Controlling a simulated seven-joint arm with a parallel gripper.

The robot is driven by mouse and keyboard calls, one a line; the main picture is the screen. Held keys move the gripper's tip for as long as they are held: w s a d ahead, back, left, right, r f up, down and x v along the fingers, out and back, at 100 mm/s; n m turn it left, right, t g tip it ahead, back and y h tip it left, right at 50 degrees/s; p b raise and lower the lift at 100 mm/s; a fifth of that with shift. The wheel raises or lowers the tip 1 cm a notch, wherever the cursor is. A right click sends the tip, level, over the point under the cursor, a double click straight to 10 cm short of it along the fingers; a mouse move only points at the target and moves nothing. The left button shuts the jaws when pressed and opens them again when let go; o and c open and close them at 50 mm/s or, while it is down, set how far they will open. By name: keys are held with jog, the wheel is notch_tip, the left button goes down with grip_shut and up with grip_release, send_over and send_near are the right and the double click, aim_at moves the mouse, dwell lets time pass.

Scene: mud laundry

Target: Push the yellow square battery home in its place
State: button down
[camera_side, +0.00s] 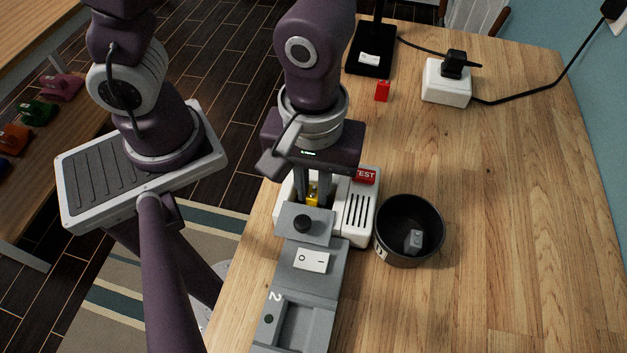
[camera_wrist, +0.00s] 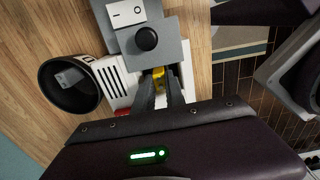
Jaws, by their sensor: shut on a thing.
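The yellow battery (camera_side: 312,193) shows between the fingers of my gripper (camera_side: 313,200), low at the white device with the red TEST label (camera_side: 365,176). In the wrist view the yellow battery (camera_wrist: 158,73) sits between the two grey fingertips of my gripper (camera_wrist: 160,82), which is shut on it. The fingers and a grey block with a black knob (camera_side: 303,224) hide most of the battery and its place. I cannot tell how deep the battery sits. The white device (camera_wrist: 113,82) also shows in the wrist view, with its dark slots.
A dark round bin (camera_side: 410,226) holding a grey block (camera_side: 414,240) stands right of the device. The grey unit with a switch (camera_side: 312,260) runs towards the front. A red block (camera_side: 382,91), a black stand (camera_side: 370,58) and a white power socket (camera_side: 446,84) are behind. The right tabletop is clear.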

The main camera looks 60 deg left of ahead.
jog(key=shift+f, duration=0.55)
dwell(1.3)
jog(key=c, duration=1.3)
grip_release()
jog(key=c, duration=0.4)
jog(key=shift+r, duration=4.05)
jog(key=shift+a, duration=0.1)
